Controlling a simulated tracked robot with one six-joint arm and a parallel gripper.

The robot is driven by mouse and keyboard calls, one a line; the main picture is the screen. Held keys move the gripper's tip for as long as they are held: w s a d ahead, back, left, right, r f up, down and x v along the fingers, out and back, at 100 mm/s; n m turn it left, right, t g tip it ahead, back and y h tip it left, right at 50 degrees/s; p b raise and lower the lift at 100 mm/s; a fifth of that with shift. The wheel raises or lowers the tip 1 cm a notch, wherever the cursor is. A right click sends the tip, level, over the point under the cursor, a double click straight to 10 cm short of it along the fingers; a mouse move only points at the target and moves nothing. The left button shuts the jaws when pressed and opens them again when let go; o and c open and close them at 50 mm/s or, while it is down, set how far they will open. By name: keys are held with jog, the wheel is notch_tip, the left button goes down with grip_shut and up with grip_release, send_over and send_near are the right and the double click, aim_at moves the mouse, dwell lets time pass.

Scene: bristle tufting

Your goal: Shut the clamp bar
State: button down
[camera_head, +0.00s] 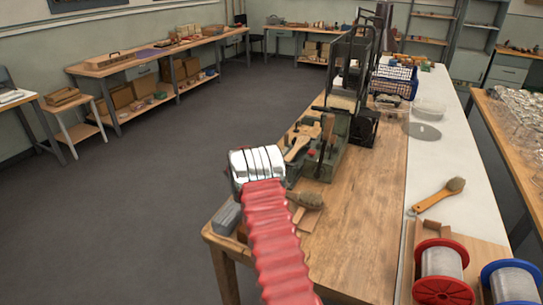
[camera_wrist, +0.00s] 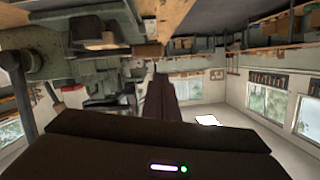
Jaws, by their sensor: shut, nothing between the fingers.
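The tufting fixture (camera_head: 325,158) is a grey-green block on the wooden bench, with a pale wooden brush body (camera_head: 299,142) lying on it and a dark upright lever at its front. I cannot clearly single out the clamp bar on it. The fixture's grey metal parts also show upside down in the wrist view (camera_wrist: 95,62). My gripper shows in the wrist view (camera_wrist: 155,73) as dark fingers, shut and empty, close to the fixture parts and a wooden piece. In the head view my red-sleeved arm and silver wrist hide the fingers, left of and in front of the fixture.
A bristle brush (camera_head: 305,199) and a grey block (camera_head: 227,218) lie near the bench's front end. A tall dark frame (camera_head: 352,75) stands behind the fixture. A handled brush (camera_head: 438,195) and a red wire spool (camera_head: 441,272) are at the right. The bench middle (camera_head: 365,215) is clear.

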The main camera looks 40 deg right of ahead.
jog(key=r+v, duration=0.1)
jog(key=v, duration=0.9)
jog(key=shift+w+r, duration=0.2)
jog(key=shift+r, duration=0.1)
jog(key=shift+f, duration=0.1)
